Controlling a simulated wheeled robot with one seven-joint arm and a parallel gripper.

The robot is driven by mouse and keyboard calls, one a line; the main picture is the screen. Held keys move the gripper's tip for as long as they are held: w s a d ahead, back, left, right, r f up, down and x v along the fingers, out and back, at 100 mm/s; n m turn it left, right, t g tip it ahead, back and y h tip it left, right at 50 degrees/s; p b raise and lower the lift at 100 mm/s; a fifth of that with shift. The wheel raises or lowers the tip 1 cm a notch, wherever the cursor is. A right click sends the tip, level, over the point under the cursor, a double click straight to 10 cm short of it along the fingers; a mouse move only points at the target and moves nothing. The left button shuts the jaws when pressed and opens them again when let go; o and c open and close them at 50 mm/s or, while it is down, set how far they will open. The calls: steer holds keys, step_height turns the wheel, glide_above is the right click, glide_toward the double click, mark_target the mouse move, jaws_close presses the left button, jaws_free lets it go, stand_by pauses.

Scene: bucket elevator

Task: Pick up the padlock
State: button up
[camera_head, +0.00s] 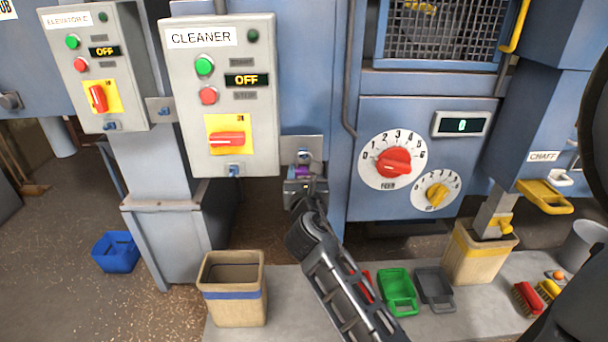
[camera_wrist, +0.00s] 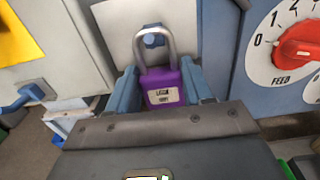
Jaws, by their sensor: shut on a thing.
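The purple padlock (camera_wrist: 161,86) has a silver shackle and a small light label. My gripper (camera_wrist: 165,94) is shut on its body, one finger on each side. In the head view the padlock (camera_head: 302,171) shows as a small purple patch at the tip of my gripper (camera_head: 304,182). The padlock is upright in front of a grey metal plate (camera_wrist: 118,30). A blue peg (camera_wrist: 152,40) shows within the shackle loop; I cannot tell whether the shackle still hangs on it.
The CLEANER box (camera_head: 255,118) with its red switch (camera_head: 228,139) stands left of my gripper. The blue panel with the red FEED knob (camera_head: 394,162) stands to the right. Below are a tan bin (camera_head: 234,302) and a green scoop (camera_head: 398,288).

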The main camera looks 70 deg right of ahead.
steer(key=shift+r, duration=0.1)
steer(key=shift+r, duration=0.6)
steer(key=shift+a, duration=0.2)
steer(key=b+v, duration=0.2)
steer(key=v, duration=1.5)
steer(key=shift+a, duration=0.25)
steer(key=w+a+f+n+t+y, duration=0.3)
steer(key=w+a+t, duration=0.1)
steer(key=w, duration=0.2)
steer(key=w+a+f+n+t+y, duration=0.3)
steer(key=w+a, duration=0.1)
steer(key=w, duration=0.2)
steer(key=w+a+f+n+t+y, duration=0.2)
steer(key=w+a+f+n+y, duration=0.1)
steer(key=a, duration=0.4)
steer(key=w+a+f+n+t+y, duration=0.2)
steer(key=w+a+f+n+y, duration=0.2)
steer(key=a+y, duration=0.3)
steer(key=shift+w+a+f+y, duration=0.2)
steer(key=shift+w+f+y, duration=0.1)
steer(key=shift+w+f, duration=0.35)
